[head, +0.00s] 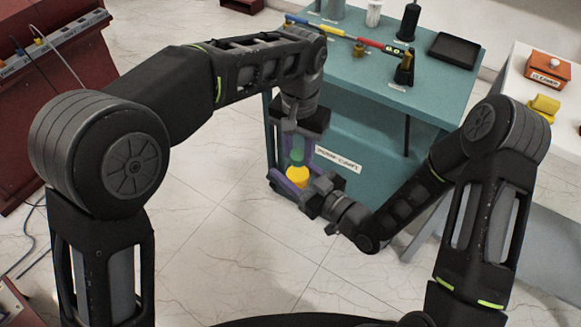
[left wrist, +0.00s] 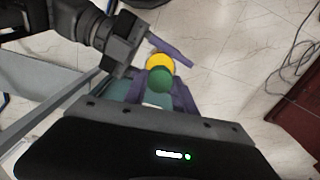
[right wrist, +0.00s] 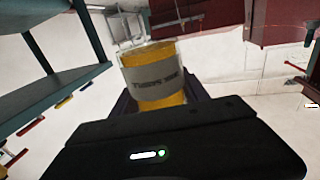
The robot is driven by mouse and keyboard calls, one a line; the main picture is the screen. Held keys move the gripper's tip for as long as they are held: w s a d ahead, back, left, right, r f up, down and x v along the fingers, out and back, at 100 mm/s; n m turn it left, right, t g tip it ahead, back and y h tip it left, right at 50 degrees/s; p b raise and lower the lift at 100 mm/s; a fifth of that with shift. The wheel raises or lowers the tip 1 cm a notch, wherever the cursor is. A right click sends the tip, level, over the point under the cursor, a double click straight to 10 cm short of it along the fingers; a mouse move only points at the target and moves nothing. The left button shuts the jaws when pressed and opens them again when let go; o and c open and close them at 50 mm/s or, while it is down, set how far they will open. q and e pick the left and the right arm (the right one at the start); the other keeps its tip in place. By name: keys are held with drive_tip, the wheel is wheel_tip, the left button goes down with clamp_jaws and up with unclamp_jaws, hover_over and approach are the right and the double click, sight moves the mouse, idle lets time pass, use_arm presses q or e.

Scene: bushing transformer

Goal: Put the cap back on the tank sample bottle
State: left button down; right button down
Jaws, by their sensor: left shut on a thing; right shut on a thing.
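The yellow sample bottle (head: 297,179) is between the purple fingers of my right gripper (head: 290,187), which is shut on it. In the right wrist view the bottle (right wrist: 155,73) shows amber contents and a grey label. My left gripper (head: 296,148) points down above it, shut on a green cap (head: 297,159). In the left wrist view the green cap (left wrist: 160,79) overlaps the yellow of the bottle (left wrist: 158,60). The cap is over the bottle's top. I cannot tell whether they touch. The bottle's neck is hidden.
The teal table (head: 370,90) stands just behind the grippers, with a black tray (head: 454,50), dark bottles and a coloured bar on top. A white bench with an orange box (head: 547,72) is at right. A red cabinet (head: 40,95) is at left. Open tiled floor lies in front.

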use_arm(q)
drive_tip(key=c, duration=0.9)
unclamp_jaws()
wheel_tip(320, 180, up, 8)
drive_tip(key=shift+f, duration=0.25)
